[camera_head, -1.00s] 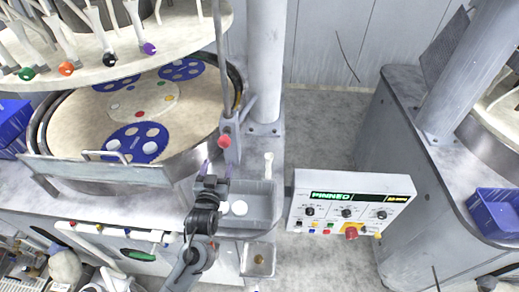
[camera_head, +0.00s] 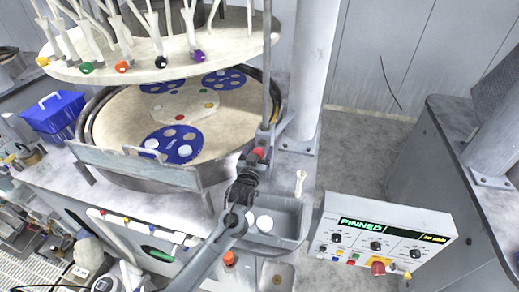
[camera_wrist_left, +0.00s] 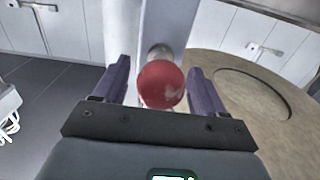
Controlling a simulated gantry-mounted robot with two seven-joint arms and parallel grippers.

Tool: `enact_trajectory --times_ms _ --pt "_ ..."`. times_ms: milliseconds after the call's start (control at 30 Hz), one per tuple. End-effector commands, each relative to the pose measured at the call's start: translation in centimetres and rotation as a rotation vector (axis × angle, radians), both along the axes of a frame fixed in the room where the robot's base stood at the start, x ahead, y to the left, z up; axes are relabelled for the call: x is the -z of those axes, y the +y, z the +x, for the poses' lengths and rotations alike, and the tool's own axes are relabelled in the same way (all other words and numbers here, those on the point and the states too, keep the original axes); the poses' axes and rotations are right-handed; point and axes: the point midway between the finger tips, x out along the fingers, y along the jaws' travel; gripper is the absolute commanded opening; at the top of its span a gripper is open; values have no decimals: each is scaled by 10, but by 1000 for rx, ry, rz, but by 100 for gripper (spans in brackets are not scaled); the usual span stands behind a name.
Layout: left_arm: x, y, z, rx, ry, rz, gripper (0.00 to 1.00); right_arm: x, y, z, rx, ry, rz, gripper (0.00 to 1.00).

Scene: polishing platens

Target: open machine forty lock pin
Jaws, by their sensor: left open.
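The lock pin's red round knob (camera_head: 259,153) sits at the lower end of an upright grey rod (camera_head: 266,80), at the right front of the round platen (camera_head: 120,115). In the left wrist view the red knob (camera_wrist_left: 161,85) is large and central. My left gripper (camera_head: 254,160) is at the knob, its purple fingers (camera_wrist_left: 160,78) open on either side of it, with a visible gap at each side. The control box (camera_head: 335,247) at the right has a green display (camera_head: 361,227) reading PINNED. My right gripper does not show.
An upper disc (camera_head: 160,58) with coloured knobs overhangs the platen. A metal guard (camera_head: 130,168) runs along the platen's front. A grey column (camera_head: 310,75) stands behind the knob. A tray (camera_head: 290,222) with white discs lies right of my left wrist.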

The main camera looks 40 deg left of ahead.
Motion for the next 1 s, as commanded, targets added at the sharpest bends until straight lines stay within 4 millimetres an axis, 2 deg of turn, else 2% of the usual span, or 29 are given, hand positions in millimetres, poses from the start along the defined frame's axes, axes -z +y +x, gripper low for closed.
enact_trajectory --times_ms 133,433,900,1000 --pt "0 3 7 0 0 -1 71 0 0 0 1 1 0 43" --pt "0 4 8 0 0 -1 71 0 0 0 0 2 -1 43" --pt "0 4 8 0 0 -1 1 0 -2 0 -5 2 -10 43" --pt "0 3 8 1 0 -1 0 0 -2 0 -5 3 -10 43"
